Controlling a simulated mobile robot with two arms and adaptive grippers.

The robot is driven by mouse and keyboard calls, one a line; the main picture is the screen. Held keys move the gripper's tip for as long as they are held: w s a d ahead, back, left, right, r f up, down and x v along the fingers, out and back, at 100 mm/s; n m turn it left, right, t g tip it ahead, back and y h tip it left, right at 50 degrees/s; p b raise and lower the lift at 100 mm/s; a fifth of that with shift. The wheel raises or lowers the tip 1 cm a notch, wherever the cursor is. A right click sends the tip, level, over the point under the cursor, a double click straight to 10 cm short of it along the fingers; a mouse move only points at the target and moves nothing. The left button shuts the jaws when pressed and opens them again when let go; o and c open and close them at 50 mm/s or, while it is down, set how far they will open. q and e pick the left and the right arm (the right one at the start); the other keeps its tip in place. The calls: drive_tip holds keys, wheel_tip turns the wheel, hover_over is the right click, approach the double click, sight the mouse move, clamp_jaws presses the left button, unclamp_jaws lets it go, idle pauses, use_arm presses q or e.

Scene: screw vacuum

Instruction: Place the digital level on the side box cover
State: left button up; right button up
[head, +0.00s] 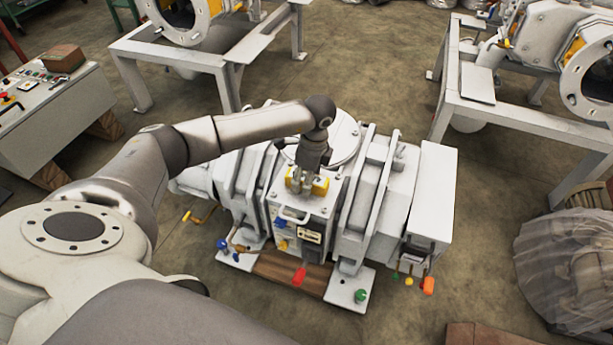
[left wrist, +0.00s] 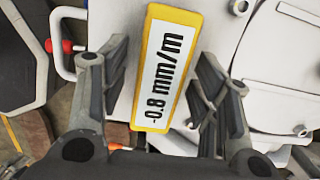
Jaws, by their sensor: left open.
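The digital level (head: 317,187) is a yellow block with a white face; in the left wrist view (left wrist: 166,70) it reads "-0.8 mm/m". It appears to lie flat on the white side box cover (head: 300,203), at the middle of the vacuum machine; the cover also shows in the left wrist view (left wrist: 215,30). My left gripper (head: 304,182) is above the level and points down. In the left wrist view its open fingers (left wrist: 160,68) stand on either side of the level, with gaps to both sides. The level's underside is hidden. My right gripper is not in view.
A white handle (head: 294,216) stands at the cover's front edge. Raised white ribs (head: 365,205) and a round lid (head: 340,130) surround it. A control panel (head: 35,90) stands at the left. Similar machines on frames (head: 480,75) stand behind, with clear floor between.

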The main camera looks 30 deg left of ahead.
use_arm(q)
wheel_tip(320, 180, up, 12)
drive_tip(key=d+p, duration=0.1)
drive_tip(key=shift+w+d+p, duration=0.2)
drive_tip(key=shift+p, duration=0.2)
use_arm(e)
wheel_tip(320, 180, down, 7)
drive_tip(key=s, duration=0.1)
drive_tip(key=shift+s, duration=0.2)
